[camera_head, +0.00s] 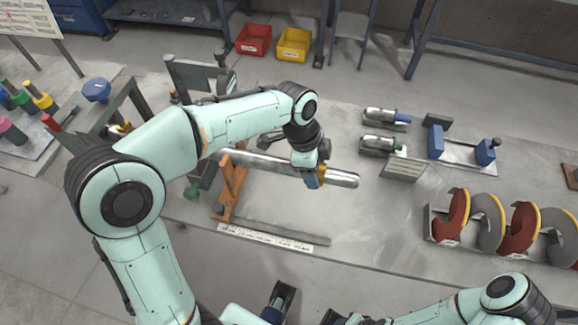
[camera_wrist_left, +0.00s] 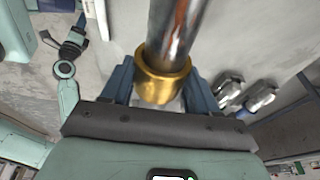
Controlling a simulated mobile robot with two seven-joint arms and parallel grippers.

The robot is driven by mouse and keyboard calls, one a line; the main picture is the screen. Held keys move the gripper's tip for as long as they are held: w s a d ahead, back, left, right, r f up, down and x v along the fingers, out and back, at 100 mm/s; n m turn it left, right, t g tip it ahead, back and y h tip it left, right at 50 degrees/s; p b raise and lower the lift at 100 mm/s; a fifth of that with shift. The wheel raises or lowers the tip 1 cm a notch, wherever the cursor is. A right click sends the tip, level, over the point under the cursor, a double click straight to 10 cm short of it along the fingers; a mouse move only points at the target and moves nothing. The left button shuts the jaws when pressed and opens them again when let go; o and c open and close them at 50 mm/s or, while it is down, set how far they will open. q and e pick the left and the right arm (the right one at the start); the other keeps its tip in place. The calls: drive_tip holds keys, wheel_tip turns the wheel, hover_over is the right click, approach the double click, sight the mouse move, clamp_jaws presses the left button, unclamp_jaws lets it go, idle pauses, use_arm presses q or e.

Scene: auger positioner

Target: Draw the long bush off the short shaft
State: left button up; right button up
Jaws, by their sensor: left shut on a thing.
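A silver shaft (camera_head: 262,166) lies level across the work table, passing an upright orange stand at its left. Its rounded right end reaches beyond my left gripper (camera_head: 315,178). In the left wrist view the shaft (camera_wrist_left: 176,30) runs through a brass-coloured bush (camera_wrist_left: 163,80). The bush is around the shaft, and the blue fingers of my left gripper (camera_wrist_left: 162,88) are shut on it from both sides. In the head view the gripper hides most of the bush. Dark parts at the bottom edge of the head view may be my right gripper; its fingers are unclear.
The orange stand (camera_head: 229,190) and a white scale strip (camera_head: 265,240) are near the shaft. Silver cylinders (camera_head: 380,115) and a blue-blocked fixture (camera_head: 460,150) are to the right, with red and grey auger flights (camera_head: 490,220) nearer. Coloured pegs (camera_head: 40,100) stand far left.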

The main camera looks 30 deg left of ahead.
sight(351, 177)
use_arm(q)
drive_tip(key=shift+w+d+f+p, duration=0.1)
drive_tip(key=shift+w+d+p, duration=0.25)
drive_tip(key=shift+d, duration=1.05)
drive_tip(key=shift+w+d+p, duration=0.3)
drive_tip(key=shift+d+p, duration=0.1)
drive_tip(key=shift+d, duration=1.05)
drive_tip(key=shift+w+d+f+p, duration=0.1)
drive_tip(key=shift+w+d+p, duration=0.25)
drive_tip(key=shift+d, duration=1.05)
drive_tip(key=shift+w+d+r+p, duration=0.1)
drive_tip(key=shift+w+d+p, duration=0.2)
drive_tip(key=shift+d, duration=0.65)
drive_tip(key=shift+w+d+r+p, duration=0.15)
drive_tip(key=shift+d+p, duration=0.25)
drive_tip(key=shift+d, duration=0.55)
drive_tip(key=shift+w+d+f+p, duration=0.1)
drive_tip(key=shift+w+d+p, duration=0.25)
drive_tip(key=shift+d, duration=0.6)
drive_tip(key=shift+s, duration=0.1)
